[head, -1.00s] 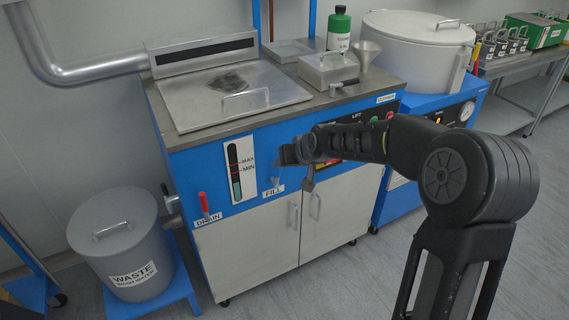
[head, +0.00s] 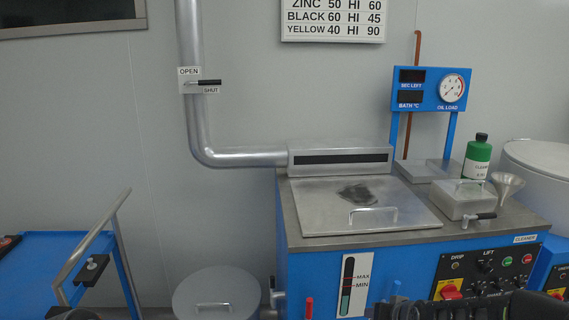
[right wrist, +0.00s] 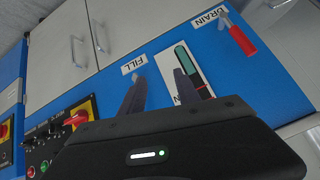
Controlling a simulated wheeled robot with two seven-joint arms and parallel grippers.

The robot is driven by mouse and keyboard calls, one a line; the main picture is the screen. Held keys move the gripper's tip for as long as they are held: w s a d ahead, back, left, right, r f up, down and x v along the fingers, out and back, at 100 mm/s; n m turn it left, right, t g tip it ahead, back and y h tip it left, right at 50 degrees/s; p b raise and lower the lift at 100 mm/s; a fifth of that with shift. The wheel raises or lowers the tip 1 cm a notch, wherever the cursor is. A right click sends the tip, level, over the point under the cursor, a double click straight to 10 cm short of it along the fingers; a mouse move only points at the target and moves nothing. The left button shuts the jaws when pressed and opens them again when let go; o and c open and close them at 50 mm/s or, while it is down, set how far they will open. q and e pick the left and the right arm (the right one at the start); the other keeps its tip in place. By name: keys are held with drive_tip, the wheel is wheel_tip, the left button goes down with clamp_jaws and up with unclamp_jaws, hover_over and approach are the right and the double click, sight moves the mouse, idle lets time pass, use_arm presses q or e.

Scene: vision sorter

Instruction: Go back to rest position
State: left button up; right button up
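My right gripper (right wrist: 160,82) shows in the right wrist view with its two dark fingers apart and blue panel visible between them. It is open and empty, in front of the blue machine (right wrist: 255,75) near the FILL label (right wrist: 134,65) and the level gauge (right wrist: 187,62). The red DRAIN lever (right wrist: 238,36) is to its upper right. In the head view, part of my dark right arm (head: 450,309) shows along the bottom edge, in front of the machine. The right fingers cannot be made out there. My left gripper is not in view.
The machine's lid (head: 330,218) is closed. A grey waste bin (head: 215,290) stands left of it, and a blue cart (head: 38,262) farther left. A green bottle (head: 478,158) and funnel (head: 507,186) stand on the machine top. A vent lever (head: 205,83) is on the pipe.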

drive_tip(key=s+a+f+g+y+p, duration=0.1)
drive_tip(key=s+a+f+g+p, duration=0.1)
drive_tip(key=s+a+f, duration=0.7)
drive_tip(key=s+a+f+g+p, duration=0.1)
drive_tip(key=s+a+f+g, duration=0.1)
drive_tip(key=s, duration=0.6)
drive_tip(key=s+a+f+g+y+p, duration=0.1)
drive_tip(key=s+a+f, duration=0.3)
drive_tip(key=s, duration=0.4)
drive_tip(key=s+a+f+g+y+p, duration=0.1)
drive_tip(key=s+a+f+g+p, duration=0.2)
drive_tip(key=s+f, duration=0.2)
drive_tip(key=s, duration=0.3)
drive_tip(key=shift+s, duration=0.35)
drive_tip(key=shift+d, duration=0.1)
idle(4.0)
